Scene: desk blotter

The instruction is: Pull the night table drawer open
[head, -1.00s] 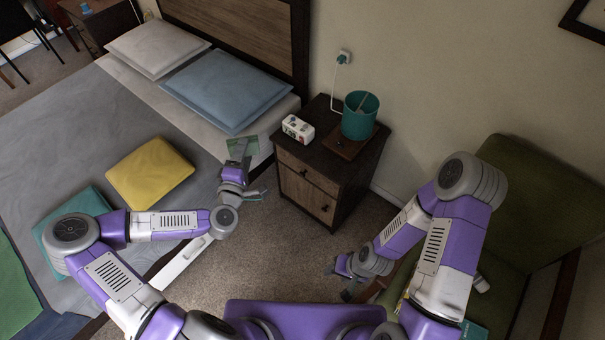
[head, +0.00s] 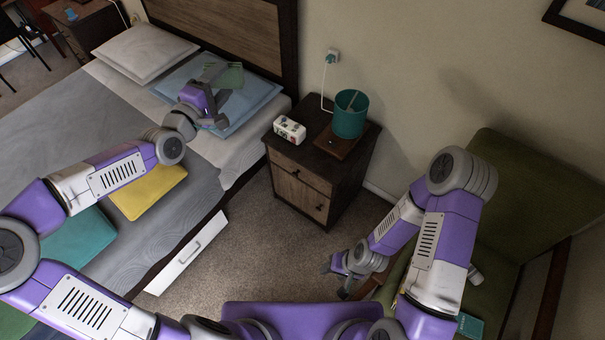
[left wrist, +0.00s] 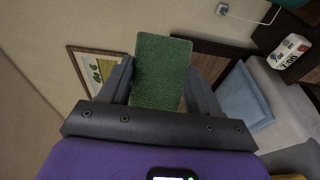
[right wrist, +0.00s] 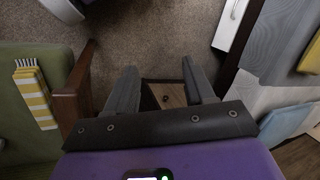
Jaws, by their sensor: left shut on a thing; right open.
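The night table (head: 357,172) is dark wood and stands beside the bed. Its upper drawer (head: 299,174) and lower drawer (head: 300,198) have lighter fronts with small dark knobs, and both look closed. It also shows small between the fingers in the right wrist view (right wrist: 168,96). My left gripper (head: 219,84) is over the blue pillow, left of the night table, shut on a flat green thing (left wrist: 161,66). My right gripper (head: 337,275) is open and empty, low in front of the night table and left of the green chair.
A teal lamp (head: 350,116) and a white clock (head: 290,130) stand on the night table. A green chair (head: 535,190) is at right. Carpet (head: 255,250) before the table is clear.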

